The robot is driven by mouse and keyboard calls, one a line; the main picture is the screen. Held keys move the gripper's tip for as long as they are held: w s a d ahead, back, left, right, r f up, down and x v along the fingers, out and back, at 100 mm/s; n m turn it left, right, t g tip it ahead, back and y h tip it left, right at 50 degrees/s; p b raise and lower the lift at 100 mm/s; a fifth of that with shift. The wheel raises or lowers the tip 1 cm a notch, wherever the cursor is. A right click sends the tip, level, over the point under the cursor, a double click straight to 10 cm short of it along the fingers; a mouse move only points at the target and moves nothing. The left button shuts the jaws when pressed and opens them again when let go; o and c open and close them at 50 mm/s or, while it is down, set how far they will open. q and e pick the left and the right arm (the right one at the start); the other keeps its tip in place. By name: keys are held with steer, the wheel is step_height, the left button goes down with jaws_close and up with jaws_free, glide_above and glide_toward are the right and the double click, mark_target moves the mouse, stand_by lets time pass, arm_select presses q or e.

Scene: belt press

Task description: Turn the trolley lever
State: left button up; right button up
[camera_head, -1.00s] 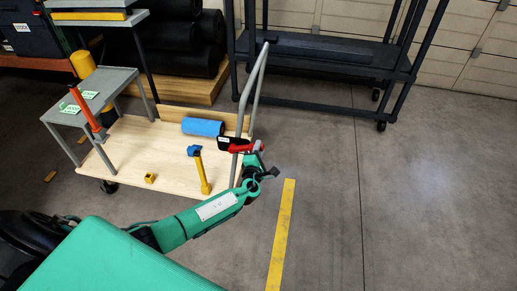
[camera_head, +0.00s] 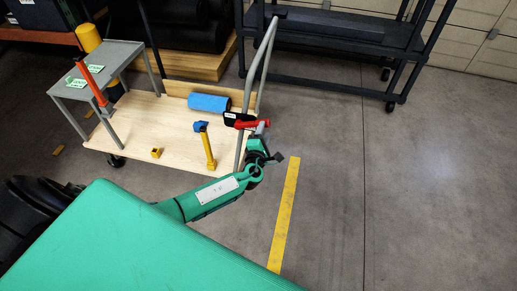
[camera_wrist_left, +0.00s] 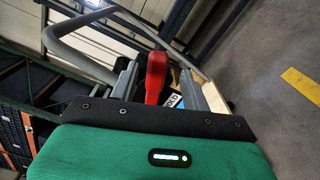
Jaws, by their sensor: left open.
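The trolley (camera_head: 143,128) has a pale wood deck and a grey tube push handle (camera_head: 268,55). A red lever (camera_head: 246,124) with a black, labelled hub sits on the handle's near post. My left gripper (camera_head: 262,127) is at the lever's right end. In the left wrist view, the red lever (camera_wrist_left: 157,76) stands between the two open grey fingers of my left gripper (camera_wrist_left: 158,85), with gaps seen on both sides. Whether a finger touches it I cannot tell. My right gripper is not in view.
On the trolley are a blue cylinder (camera_head: 208,103), a yellow post with a blue head (camera_head: 205,146) and a small yellow block (camera_head: 156,153). A grey side table (camera_head: 118,54) has an orange-red handle (camera_head: 90,82). A dark rack (camera_head: 345,40) stands behind. The floor at right is clear.

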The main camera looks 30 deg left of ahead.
arm_select(q)
steer(key=v, duration=1)
steer(key=shift+s, duration=0.15)
steer(key=shift+d, duration=0.1)
